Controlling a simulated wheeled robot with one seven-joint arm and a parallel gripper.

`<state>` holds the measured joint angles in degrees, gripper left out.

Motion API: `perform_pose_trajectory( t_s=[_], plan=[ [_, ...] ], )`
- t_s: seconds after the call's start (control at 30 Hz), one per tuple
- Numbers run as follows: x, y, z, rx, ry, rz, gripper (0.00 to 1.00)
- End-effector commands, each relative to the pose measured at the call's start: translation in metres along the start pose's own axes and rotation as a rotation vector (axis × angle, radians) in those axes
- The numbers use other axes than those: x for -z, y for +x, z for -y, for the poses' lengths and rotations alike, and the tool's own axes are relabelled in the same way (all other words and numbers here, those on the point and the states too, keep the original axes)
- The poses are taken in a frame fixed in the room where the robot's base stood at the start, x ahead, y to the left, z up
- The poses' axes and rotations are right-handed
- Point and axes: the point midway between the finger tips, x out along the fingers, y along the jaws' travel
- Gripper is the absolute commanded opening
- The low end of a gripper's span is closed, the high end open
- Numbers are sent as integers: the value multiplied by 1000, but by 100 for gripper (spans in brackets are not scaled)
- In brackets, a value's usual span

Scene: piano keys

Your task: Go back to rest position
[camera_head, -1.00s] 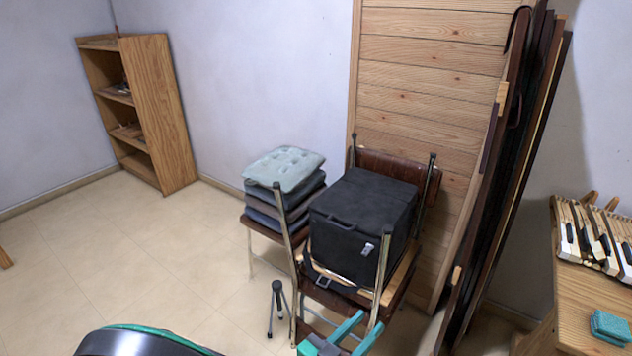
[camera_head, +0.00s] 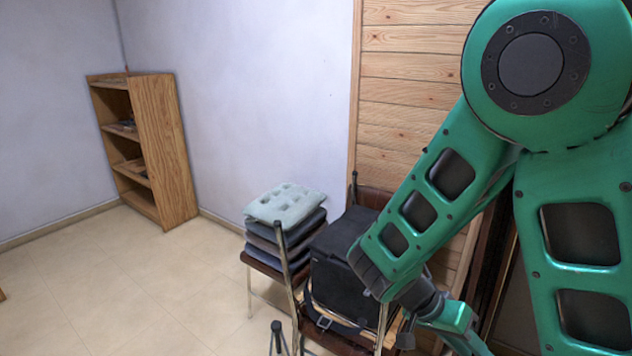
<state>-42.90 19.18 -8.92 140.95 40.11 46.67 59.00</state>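My green arm fills the right side of the head view, with its elbow high at the top right and its forearm sloping down to the left. The arm's lower end hangs in front of the black case, near the bottom edge. My gripper's fingers do not show; they are hidden or out of the picture. The arm covers the right part of the room, where no piano keys are visible.
A black case (camera_head: 338,262) sits on a chair, beside a stack of cushions (camera_head: 287,205) on another chair. The tiled floor (camera_head: 120,290) at the left is clear.

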Motion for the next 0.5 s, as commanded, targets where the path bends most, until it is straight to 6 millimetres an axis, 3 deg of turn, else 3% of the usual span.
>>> perform_pose_trajectory(
  t_s=[0.2,0.5],
  plan=[
    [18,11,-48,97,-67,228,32],
    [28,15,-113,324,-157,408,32]
  ],
)
